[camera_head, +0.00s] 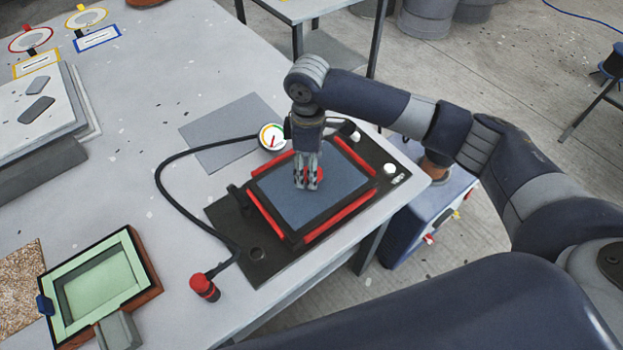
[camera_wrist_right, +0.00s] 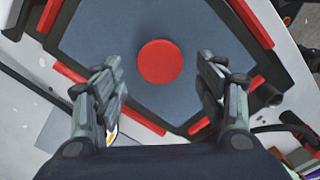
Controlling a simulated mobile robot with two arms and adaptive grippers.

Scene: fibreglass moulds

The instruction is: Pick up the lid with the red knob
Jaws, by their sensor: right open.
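The lid (camera_head: 297,203) is a blue-grey square panel with a dark edge. It lies on a black base plate (camera_head: 232,222), with red strips along its sides. Its round red knob (camera_wrist_right: 160,61) is in full view in the right wrist view; in the head view the knob (camera_head: 319,173) is mostly hidden behind my right gripper. My right gripper (camera_head: 306,187) points down over the knob. In the right wrist view the gripper (camera_wrist_right: 160,80) has its fingers apart, one on each side below the knob, with nothing between them. My left gripper is not in view.
A dial gauge (camera_head: 271,136) and a black hose (camera_head: 163,181) lie beside the plate. A red-capped fitting (camera_head: 204,287) stands at the hose's near end. A green mould (camera_head: 97,283) sits at the lower left. The table's middle left is mostly clear.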

